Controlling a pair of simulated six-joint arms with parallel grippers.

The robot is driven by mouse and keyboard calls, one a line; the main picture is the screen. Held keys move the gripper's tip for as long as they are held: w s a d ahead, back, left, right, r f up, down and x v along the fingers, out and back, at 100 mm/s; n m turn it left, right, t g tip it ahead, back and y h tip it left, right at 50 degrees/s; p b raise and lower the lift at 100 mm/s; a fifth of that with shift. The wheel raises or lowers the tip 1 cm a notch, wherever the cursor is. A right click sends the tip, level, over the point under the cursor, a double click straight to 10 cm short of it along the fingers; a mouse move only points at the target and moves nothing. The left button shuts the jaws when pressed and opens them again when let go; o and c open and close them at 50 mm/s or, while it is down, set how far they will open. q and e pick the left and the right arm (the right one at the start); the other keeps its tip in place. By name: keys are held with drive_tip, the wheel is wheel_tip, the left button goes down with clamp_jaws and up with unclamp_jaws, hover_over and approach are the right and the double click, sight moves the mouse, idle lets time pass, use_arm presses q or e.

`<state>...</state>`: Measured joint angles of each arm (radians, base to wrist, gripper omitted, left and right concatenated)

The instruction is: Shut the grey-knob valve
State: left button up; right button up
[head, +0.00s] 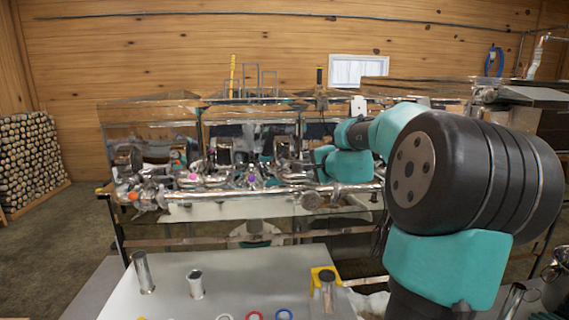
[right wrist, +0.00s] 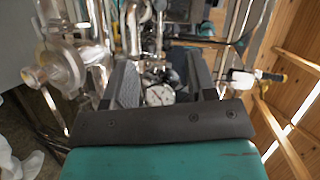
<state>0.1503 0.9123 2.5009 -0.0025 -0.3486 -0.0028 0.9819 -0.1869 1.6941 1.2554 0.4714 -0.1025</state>
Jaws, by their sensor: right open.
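The steel valves and pipes (head: 215,178) run along the front of the evaporator in the head view. Orange, pink and purple knobs show among them; I cannot pick out a grey knob for certain. My right arm reaches in from the right, and its hand is at the right part of this pipework. In the right wrist view my right gripper (right wrist: 162,76) is open, its two dark fingers apart. A round white-faced gauge (right wrist: 159,95) and steel piping show between and beyond the fingers, with nothing visibly gripped. My left gripper is not in view.
A pale table (head: 225,270) in front holds steel cups (head: 143,272), coloured rings (head: 284,314) and a yellow bracket (head: 323,275). A firewood stack (head: 35,160) stands at the left wall. A large steel pipe fitting (right wrist: 60,66) is close left of the gripper.

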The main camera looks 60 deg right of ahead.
sight(284, 162)
drive_tip(key=x, duration=1.6)
drive_tip(key=shift+w+d, duration=0.2)
drive_tip(key=shift+w, duration=0.05)
clamp_jaws()
